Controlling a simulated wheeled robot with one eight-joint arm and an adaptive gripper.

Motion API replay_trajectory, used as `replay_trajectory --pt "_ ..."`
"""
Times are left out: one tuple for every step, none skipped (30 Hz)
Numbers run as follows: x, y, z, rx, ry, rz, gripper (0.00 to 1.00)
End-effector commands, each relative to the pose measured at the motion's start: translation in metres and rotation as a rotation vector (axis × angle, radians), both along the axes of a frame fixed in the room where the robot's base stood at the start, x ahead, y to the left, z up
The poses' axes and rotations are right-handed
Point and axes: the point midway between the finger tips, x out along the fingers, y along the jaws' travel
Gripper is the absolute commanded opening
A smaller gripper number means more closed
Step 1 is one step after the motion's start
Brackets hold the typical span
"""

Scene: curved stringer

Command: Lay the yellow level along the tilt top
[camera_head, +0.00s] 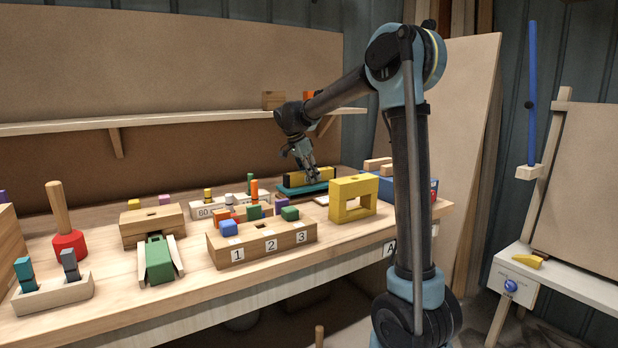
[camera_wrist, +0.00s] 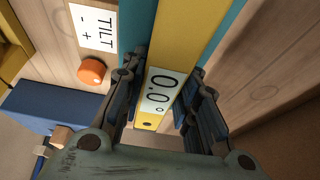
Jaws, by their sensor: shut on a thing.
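My gripper (camera_head: 310,177) is shut on the level near one end; the fingers also show in the wrist view (camera_wrist: 160,105). I cannot tell whether the level's underside touches the teal top.
A TILT label (camera_wrist: 93,27) and orange knob (camera_wrist: 93,70) sit beside the top. A yellow block frame (camera_head: 352,212) stands in front on the right, a blue box (camera_head: 400,187) behind it. A numbered wooden block (camera_head: 290,238) with coloured pieces stands left of front. A shelf (camera_head: 180,118) runs behind.

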Motion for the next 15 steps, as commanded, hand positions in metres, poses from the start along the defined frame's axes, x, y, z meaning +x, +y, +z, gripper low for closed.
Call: replay_trajectory --pt "0.0000 0.0000 0.0001 0.000 0.000 0.000 0.00" --pt "0.0000 -0.0001 -0.0002 0.000 0.000 0.000 0.00" --pt "0.0000 -0.0001 -0.0009 0.000 0.000 0.000 0.00" --pt "0.0000 0.0000 -0.0012 0.000 0.000 0.000 0.32" --pt "0.0000 0.0000 -0.0011 0.000 0.000 0.000 0.39" --pt "0.0000 0.0000 -0.0010 0.000 0.000 0.000 0.48" --pt "0.0000 0.0000 -0.0010 0.000 0.000 0.000 0.48" --pt "0.0000 0.0001 -0.0009 0.000 0.000 0.000 0.48" --pt "0.0000 0.0001 -0.0009 0.000 0.000 0.000 0.48" --pt "0.0000 0.0001 -0.0009 0.000 0.000 0.000 0.48" --pt "0.0000 0.0001 -0.0009 0.000 0.000 0.000 0.48" --pt "-0.0001 0.0001 -0.0008 0.000 0.000 0.000 0.48" --pt "-0.0001 0.0001 -0.0008 0.000 0.000 0.000 0.48" --pt "-0.0001 0.0002 -0.0008 0.000 0.000 0.000 0.48" --pt "-0.0001 0.0001 -0.0007 0.000 0.000 0.000 0.48"
